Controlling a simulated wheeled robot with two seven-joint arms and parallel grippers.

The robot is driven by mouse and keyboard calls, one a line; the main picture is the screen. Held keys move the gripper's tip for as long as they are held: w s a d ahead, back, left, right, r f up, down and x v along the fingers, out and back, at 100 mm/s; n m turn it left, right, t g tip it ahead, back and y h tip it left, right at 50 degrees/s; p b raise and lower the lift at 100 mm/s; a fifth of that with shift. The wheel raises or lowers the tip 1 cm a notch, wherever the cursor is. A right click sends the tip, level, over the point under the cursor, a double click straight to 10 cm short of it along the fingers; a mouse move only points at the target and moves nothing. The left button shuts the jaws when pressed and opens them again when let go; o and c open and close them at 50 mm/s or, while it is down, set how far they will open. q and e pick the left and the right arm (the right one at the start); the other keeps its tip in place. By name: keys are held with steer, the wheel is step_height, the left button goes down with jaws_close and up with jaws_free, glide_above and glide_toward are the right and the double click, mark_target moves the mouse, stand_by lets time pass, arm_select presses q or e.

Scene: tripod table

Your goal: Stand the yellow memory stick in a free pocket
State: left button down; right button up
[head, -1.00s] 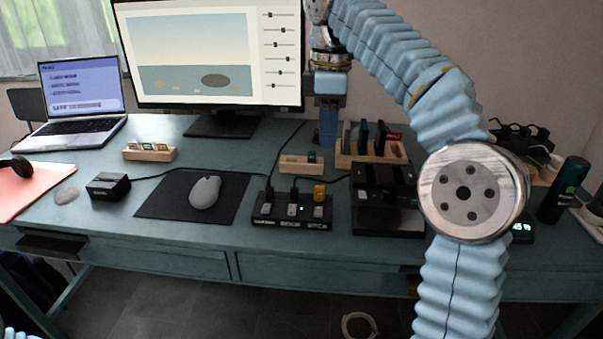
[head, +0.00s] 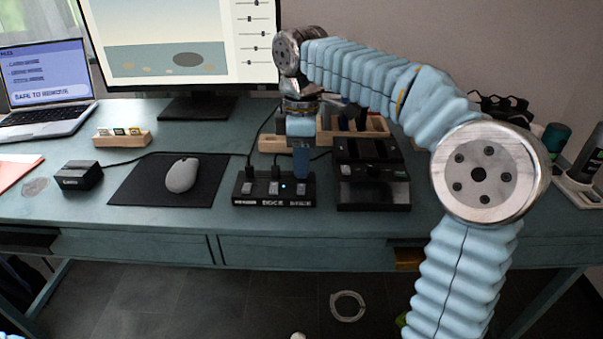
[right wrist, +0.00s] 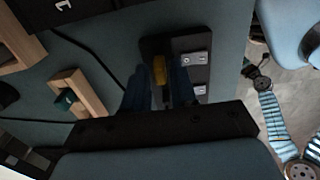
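The yellow memory stick (right wrist: 158,68) stands at the black hub (right wrist: 180,45) in the right wrist view. In the head view my right gripper hides it above the right end of the hub (head: 262,200). My right gripper (head: 301,172) points down there; its two blue fingers (right wrist: 162,88) are apart, one on each side of the stick, with a gap visible. A small wooden block (right wrist: 85,92) with a teal stick (right wrist: 66,99) in it lies to the left in the wrist view; it is partly hidden in the head view (head: 270,144). My left gripper is out of view.
A black dock (head: 372,185) stands right of the hub, with a wooden rack (head: 375,124) behind. A mouse (head: 182,175) on a dark mat (head: 130,190), a card reader (head: 78,176) and a wooden card holder (head: 122,139) are left. A cable runs behind the hub.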

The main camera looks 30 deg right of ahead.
steer(key=shift+f, duration=0.5)
steer(key=shift+c, duration=0.2)
jaws_close()
